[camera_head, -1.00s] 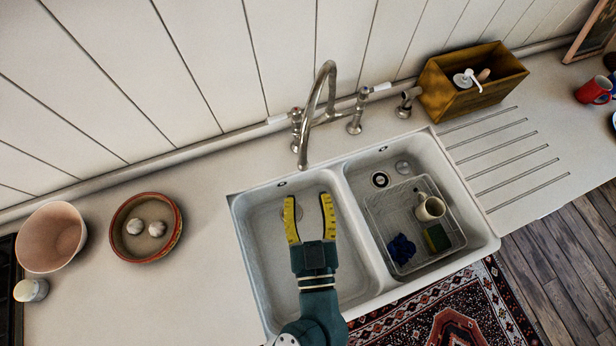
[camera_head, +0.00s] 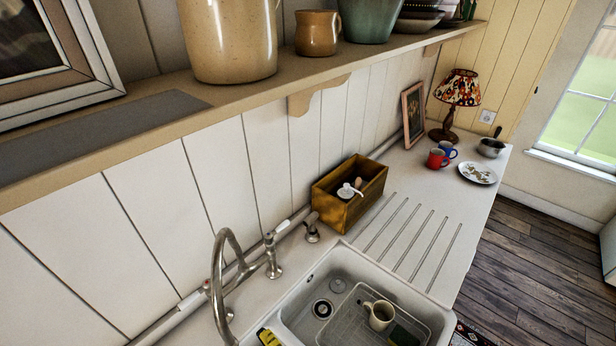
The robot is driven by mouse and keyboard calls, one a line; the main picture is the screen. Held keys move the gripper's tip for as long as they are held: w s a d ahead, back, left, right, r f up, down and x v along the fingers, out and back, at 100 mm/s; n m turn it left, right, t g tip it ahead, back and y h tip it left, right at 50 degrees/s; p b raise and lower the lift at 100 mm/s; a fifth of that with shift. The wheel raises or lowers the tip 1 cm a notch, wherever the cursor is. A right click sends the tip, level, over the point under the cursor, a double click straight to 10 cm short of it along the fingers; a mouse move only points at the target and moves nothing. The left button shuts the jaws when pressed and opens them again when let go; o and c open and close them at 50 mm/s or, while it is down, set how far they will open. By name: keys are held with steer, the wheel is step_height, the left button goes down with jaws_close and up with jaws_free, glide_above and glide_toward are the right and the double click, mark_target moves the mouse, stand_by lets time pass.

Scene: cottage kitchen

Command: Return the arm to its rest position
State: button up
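Only a yellow fingertip of my gripper (camera_head: 268,338) shows, at the bottom edge of the head view. It is by the left side of the sink basin (camera_head: 432,312). The other finger and the rest of my arm are out of the picture, so I cannot see whether the gripper is open or shut. No rest position is marked in view.
The curved tap (camera_head: 218,285) rises left of the fingertip. A cream mug (camera_head: 379,315) sits in a rack in the basin. A wooden box (camera_head: 348,190) stands behind the sink. A shelf (camera_head: 240,100) with pots overhangs the counter. The grooved drainboard (camera_head: 408,245) is clear.

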steer(key=w+d+r+n+t+h, duration=0.1)
steer(key=w+d+r+t, duration=0.15)
steer(key=r, duration=0.65)
steer(key=w+d+r+n+t+h, duration=0.1)
steer(key=w+d+r, duration=0.2)
steer(key=r, duration=0.6)
steer(key=s+d+r+m+t+h, duration=0.3)
steer(key=d+r+m+h, duration=0.5)
steer(key=d+m+h, duration=0.3)
step_height(320, 180, up, 9)
steer(key=p, duration=0.9)
steer(key=shift+w+a+m+y, duration=0.25)
steer(key=shift+a+m+y, duration=0.05)
steer(key=shift+m+y, duration=0.1)
steer(key=shift+f, duration=0.1)
